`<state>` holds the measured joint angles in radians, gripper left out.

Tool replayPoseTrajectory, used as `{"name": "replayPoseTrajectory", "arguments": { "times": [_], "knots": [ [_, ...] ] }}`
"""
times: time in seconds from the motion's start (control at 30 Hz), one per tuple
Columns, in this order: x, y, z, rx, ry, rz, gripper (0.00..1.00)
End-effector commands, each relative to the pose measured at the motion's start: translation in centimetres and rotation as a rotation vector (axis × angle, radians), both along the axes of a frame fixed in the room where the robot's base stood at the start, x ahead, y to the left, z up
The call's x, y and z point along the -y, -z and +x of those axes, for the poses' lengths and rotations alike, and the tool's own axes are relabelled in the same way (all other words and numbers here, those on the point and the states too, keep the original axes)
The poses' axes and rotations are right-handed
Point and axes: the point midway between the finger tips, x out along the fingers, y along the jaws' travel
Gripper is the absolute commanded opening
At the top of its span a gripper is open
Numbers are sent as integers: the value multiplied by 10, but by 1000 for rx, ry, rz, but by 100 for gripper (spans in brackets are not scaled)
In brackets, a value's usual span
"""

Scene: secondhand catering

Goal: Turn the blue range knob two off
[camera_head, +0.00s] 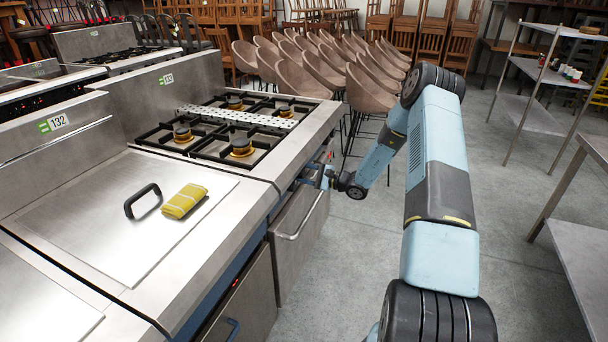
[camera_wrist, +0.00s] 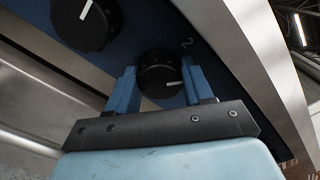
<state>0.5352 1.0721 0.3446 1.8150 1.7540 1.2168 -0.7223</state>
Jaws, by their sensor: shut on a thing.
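The range knob two (camera_wrist: 158,70) is a round black knob with a white pointer mark, on a blue panel in the wrist view. A "2" is printed beside it at its upper right. Its white mark lies on the right lower part of its face, pointing roughly to the right in the picture. My gripper (camera_wrist: 161,82) has its two blue fingers on either side of the knob, shut on it. In the head view my gripper (camera_head: 328,178) is at the front of the range (camera_head: 305,135), and the knob is hidden there.
Another black knob (camera_wrist: 88,20) with a white mark is at the upper left of the wrist view. An oven door handle (camera_head: 300,220) is below my gripper. A yellow sponge (camera_head: 184,201) lies on the steel lid.

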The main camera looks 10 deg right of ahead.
Motion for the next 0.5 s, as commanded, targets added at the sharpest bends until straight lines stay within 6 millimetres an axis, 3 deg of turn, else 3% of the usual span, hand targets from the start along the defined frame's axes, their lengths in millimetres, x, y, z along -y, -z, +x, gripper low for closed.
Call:
{"name": "replayPoseTrajectory", "arguments": {
  "times": [0.5],
  "knots": [
    [2, 3, 0, 363, 4, -268, 21]
  ]
}}
